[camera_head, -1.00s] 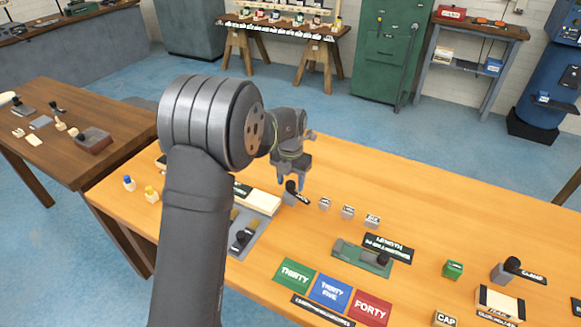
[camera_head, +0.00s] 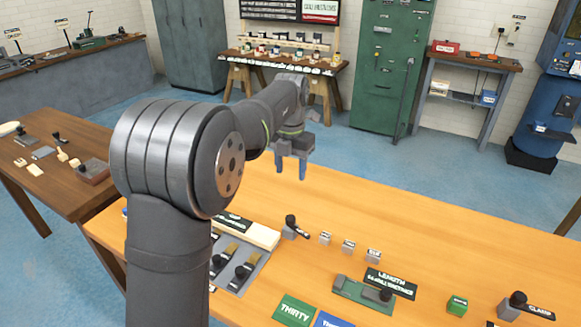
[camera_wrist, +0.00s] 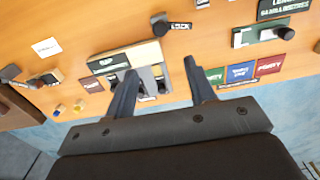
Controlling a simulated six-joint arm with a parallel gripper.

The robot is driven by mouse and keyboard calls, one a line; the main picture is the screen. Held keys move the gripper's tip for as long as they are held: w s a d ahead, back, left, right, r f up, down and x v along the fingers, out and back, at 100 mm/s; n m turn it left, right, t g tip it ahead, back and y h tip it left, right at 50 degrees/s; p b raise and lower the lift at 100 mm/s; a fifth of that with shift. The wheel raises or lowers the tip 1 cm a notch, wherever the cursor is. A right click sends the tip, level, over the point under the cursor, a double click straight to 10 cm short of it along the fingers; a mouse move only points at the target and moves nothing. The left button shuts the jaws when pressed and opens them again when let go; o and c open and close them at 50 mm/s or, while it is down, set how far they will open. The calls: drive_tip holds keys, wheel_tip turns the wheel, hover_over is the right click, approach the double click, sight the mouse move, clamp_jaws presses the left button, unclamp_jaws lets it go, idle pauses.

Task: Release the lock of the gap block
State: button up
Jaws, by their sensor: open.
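A grey plate with black-knobbed sliders (camera_head: 240,270) lies in front of the cream block. Several small labelled grey blocks (camera_head: 348,247) stand right of the lock. A green length gauge (camera_head: 362,292), a green cube (camera_head: 457,305) and a clamp (camera_head: 515,305) lie farther right. The back right tabletop is clear.

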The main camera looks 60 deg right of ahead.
sight(298, 227)
drive_tip(key=shift+a+f, duration=0.1)
drive_tip(key=c, duration=0.5)
drive_tip(key=shift+s+a+f+m+h, duration=0.15)
drive_tip(key=shift+a+f+m+h, duration=0.2)
drive_tip(key=shift+a+f, duration=0.6)
clamp_jaws()
drive_tip(key=s+a+f+m+h, duration=0.2)
drive_tip(key=a+f, duration=0.5)
drive_tip(key=a, duration=0.1)
drive_tip(key=shift+g, duration=0.4)
drive_tip(key=x, duration=1)
drive_tip(key=shift+w+f, duration=0.2)
drive_tip(key=shift+w, duration=0.05)
drive_tip(key=d, duration=0.2)
drive_tip(key=shift+s+d+r, duration=0.1)
drive_tip(key=shift+s+d, duration=0.4)
drive_tip(key=shift+d, duration=0.45)
